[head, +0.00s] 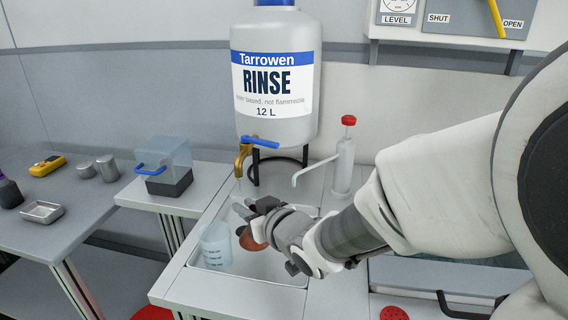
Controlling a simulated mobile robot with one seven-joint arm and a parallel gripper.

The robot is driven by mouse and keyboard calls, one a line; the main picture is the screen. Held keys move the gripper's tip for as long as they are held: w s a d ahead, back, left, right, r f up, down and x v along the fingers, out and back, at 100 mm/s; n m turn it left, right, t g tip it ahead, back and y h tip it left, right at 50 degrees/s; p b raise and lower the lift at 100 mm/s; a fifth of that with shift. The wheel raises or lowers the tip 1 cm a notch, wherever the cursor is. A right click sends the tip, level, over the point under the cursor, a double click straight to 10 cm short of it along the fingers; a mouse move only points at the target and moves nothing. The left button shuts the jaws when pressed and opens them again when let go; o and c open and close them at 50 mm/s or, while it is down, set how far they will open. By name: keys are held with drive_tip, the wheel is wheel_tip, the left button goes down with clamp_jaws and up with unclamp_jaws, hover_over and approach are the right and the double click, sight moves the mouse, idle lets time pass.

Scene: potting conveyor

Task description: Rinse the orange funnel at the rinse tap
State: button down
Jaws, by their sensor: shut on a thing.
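The rinse tap (242,163) is brass with a blue lever (260,142) and sits at the bottom of a large white RINSE container (275,85). My gripper (245,211) is just below the tap's outlet, over the sink (270,271). It is shut on the orange funnel (251,241), whose brownish-orange side shows under the fingers. Much of the funnel is hidden by my gripper and wrist. I cannot tell whether water is running from the tap.
A clear graduated beaker (216,246) stands in the sink left of the funnel. A pump bottle (343,160) with a red top stands right of the tap. A clear box with a blue handle (165,160) is on the left table. Small metal pots (107,168) stand farther left.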

drive_tip(key=b+x, duration=0.1)
drive_tip(key=x, duration=0.7)
drive_tip(key=shift+w+d+r, duration=0.15)
drive_tip(key=shift+w+r, duration=0.05)
drive_tip(key=shift+r, duration=0.15)
idle(0.4)
drive_tip(key=shift+w+d, duration=0.35)
drive_tip(key=shift+d, duration=0.15)
drive_tip(key=shift+s+a, duration=0.1)
drive_tip(key=shift+a, duration=0.05)
drive_tip(key=shift+s+a+b, duration=0.25)
drive_tip(key=shift+a+b, duration=0.15)
drive_tip(key=shift+d, duration=0.1)
drive_tip(key=shift+w+d, duration=0.35)
drive_tip(key=shift+d, duration=0.1)
